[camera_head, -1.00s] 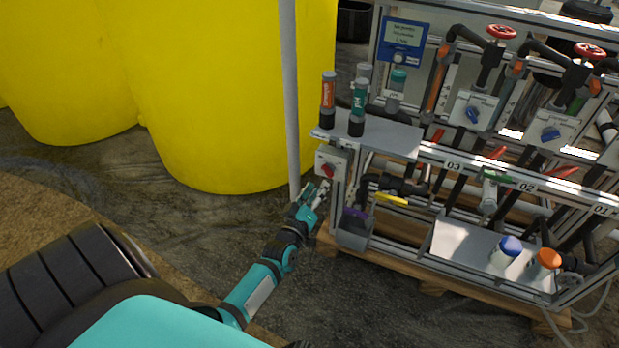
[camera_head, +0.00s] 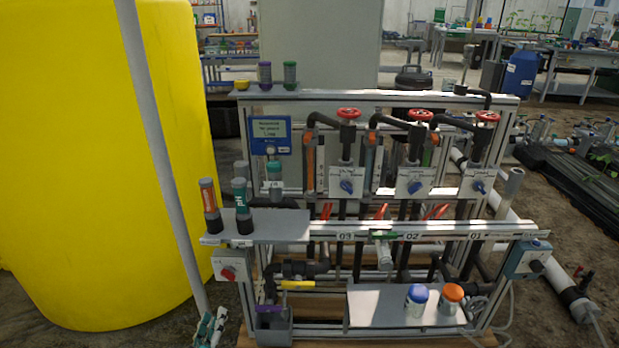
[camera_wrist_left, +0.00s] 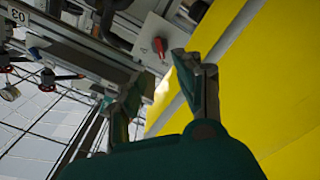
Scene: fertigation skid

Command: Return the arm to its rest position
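My left gripper (camera_head: 210,328) shows at the bottom edge of the head view, left of the skid's lower left corner. In the left wrist view its two fingers (camera_wrist_left: 160,75) are spread apart with nothing between them. The red rotary switch (camera_head: 228,273) on its pale box is just above the gripper in the head view. The switch also shows beyond the fingertips in the left wrist view (camera_wrist_left: 159,46), apart from them. Most of my left arm is below the head view. My right gripper is not in view.
The fertigation skid (camera_head: 375,229) fills the middle. A large yellow tank (camera_head: 95,160) and a slanted grey post (camera_head: 160,150) stand left of it, close to the gripper. Bottles with blue (camera_head: 417,294) and orange (camera_head: 453,292) caps stand on the lower shelf.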

